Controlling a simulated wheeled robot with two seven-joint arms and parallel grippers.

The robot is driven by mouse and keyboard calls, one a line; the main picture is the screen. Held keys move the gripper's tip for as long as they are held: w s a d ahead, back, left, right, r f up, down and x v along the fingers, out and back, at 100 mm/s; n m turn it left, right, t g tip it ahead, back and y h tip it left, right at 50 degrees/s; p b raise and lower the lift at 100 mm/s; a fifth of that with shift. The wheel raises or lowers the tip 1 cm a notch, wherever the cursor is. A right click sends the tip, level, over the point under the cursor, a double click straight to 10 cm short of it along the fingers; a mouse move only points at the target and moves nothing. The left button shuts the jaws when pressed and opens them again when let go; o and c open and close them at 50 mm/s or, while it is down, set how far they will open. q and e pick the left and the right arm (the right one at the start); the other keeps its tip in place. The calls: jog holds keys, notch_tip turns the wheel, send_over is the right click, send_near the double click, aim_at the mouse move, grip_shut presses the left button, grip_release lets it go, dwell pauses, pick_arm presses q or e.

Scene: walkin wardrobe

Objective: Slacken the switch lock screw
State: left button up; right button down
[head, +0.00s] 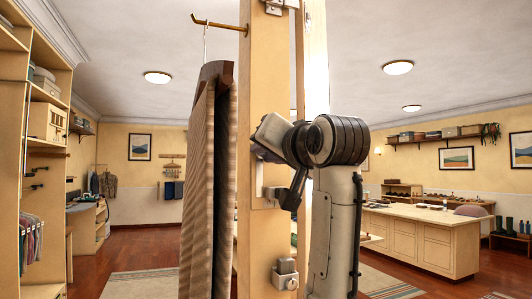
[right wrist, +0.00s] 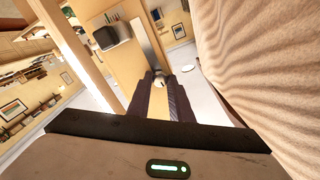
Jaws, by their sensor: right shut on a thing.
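A small pale knob, apparently the switch lock screw (right wrist: 158,82), shows between my fingertips in the right wrist view, at the end of a grey metal strip (right wrist: 149,45). My right gripper (right wrist: 164,78) is shut on it, with both dark fingers pointing at the wooden post. In the head view my right gripper (head: 289,200) is beside a pale metal bracket (head: 270,192) on the post; the screw is hidden there. A grey switch-like box (head: 285,272) sits lower on the post; a dark box (right wrist: 111,36) shows in the wrist view. My left gripper is not in view.
The wooden post (head: 258,90) stands close in front. A ribbed brown garment (head: 205,190) hangs from a brass hook (head: 218,25) just left of it, close beside my right gripper. A cabinet island (head: 420,240) stands behind at right; shelves (head: 38,150) line the left.

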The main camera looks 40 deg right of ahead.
jog(key=shift+n, duration=7.8)
jog(key=shift+a, duration=0.1)
jog(key=c, duration=1.6)
grip_release()
jog(key=b+v, duration=0.2)
jog(key=v, duration=0.8)
jog(key=shift+s+a, duration=0.1)
jog(key=shift+s, duration=0.05)
